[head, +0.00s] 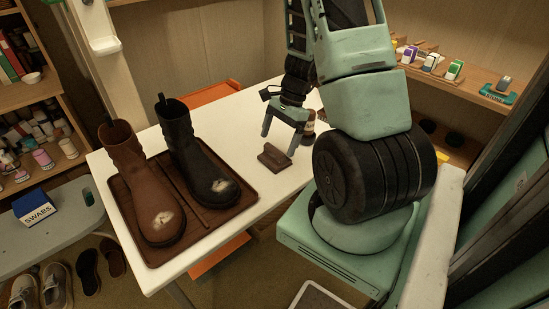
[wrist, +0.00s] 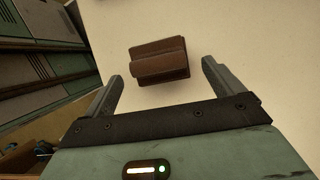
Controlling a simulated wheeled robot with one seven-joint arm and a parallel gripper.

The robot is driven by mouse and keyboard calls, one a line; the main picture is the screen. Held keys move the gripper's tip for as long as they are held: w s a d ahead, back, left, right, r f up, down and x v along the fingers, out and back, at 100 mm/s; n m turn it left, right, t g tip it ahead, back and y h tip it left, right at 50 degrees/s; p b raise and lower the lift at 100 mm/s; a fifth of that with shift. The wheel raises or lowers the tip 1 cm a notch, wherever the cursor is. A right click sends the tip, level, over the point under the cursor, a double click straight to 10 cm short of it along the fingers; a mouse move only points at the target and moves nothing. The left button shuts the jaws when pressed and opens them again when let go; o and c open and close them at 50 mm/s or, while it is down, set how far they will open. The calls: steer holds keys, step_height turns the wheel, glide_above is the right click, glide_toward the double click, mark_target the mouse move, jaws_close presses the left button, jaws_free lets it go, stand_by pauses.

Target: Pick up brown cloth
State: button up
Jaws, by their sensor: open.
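The brown cloth (head: 273,157) is a small, dark brown folded piece on the white table (head: 268,190), right of the boots. In the wrist view the cloth (wrist: 160,60) lies on the pale tabletop, with a raised fold across it. My gripper (head: 281,142) is open and points down, just above and behind the cloth in the head view. In the wrist view the fingers of my gripper (wrist: 162,74) are spread wider than the cloth, which lies mostly beyond the fingertips. Nothing is between the fingers. I cannot tell the exact height gap.
A brown boot (head: 140,180) and a black boot (head: 191,153) stand on a brown tray (head: 215,212) left of the cloth. A small bottle (head: 309,127) stands close behind my gripper. The table around the cloth is clear toward the front.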

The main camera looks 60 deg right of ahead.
mark_target(275, 148)
steer(key=shift+a+x, duration=0.25)
steer(key=shift+x, duration=1.7)
steer(key=shift+r, duration=0.15)
steer(key=c, duration=0.7)
steer(key=shift+c, duration=0.2)
step_height(275, 148, up, 10)
steer(key=shift+p, duration=0.7)
steer(key=shift+o, duration=0.4)
steer(key=shift+s, duration=0.1)
